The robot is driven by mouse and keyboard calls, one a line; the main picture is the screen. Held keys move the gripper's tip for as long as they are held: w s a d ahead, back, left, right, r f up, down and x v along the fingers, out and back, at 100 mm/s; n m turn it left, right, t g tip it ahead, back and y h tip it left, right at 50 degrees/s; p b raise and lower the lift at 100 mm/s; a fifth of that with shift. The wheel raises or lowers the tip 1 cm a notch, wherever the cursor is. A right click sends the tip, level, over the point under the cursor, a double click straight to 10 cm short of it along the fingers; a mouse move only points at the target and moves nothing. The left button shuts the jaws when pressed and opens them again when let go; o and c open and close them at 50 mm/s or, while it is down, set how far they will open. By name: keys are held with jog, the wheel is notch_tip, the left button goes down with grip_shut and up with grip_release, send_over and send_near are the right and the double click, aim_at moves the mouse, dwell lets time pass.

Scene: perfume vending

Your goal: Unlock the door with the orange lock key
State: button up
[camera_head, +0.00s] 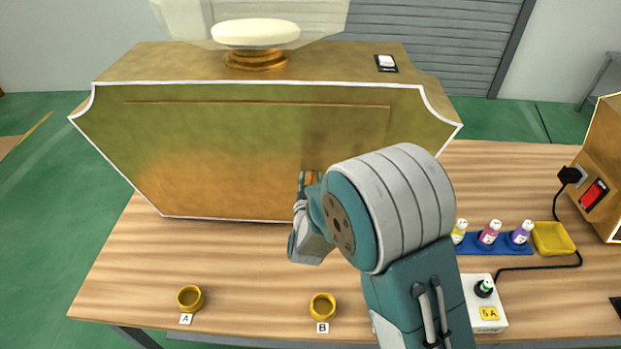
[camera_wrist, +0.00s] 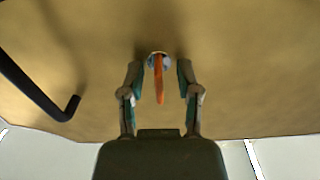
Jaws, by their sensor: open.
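The orange lock key (camera_wrist: 159,82) sits in a round silver lock (camera_wrist: 152,60) on the gold front panel, in the wrist view. Its flat tab hangs between the fingers. My gripper (camera_wrist: 160,78) is open, with one finger on each side of the key and a small gap to each. In the head view my gripper (camera_head: 305,188) is at the gold front of the machine (camera_head: 220,150); a bit of orange shows there, and my arm hides the rest. A thin line on the front marks the top of the door (camera_head: 250,104).
A black bent bar (camera_wrist: 40,92) sticks out at the left in the wrist view. Two gold cups, A (camera_head: 190,298) and B (camera_head: 323,306), stand at the table's front. Small bottles (camera_head: 489,233), a yellow tray (camera_head: 553,239) and a white box (camera_head: 485,303) are at right.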

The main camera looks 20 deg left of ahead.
grip_shut()
jog(key=shift+m, duration=0.4)
jog(key=m, duration=0.3)
jog(key=shift+m, duration=0.4)
jog(key=m, duration=0.4)
jog(key=shift+d+m, duration=0.1)
jog(key=shift+m, duration=0.2)
jog(key=m, duration=0.4)
jog(key=shift+f, duration=0.15)
jog(key=m, duration=0.4)
jog(key=shift+d+f+m, duration=0.1)
jog(key=shift+f+m, duration=0.05)
jog(key=shift+m, duration=0.15)
jog(key=shift+f, duration=0.1)
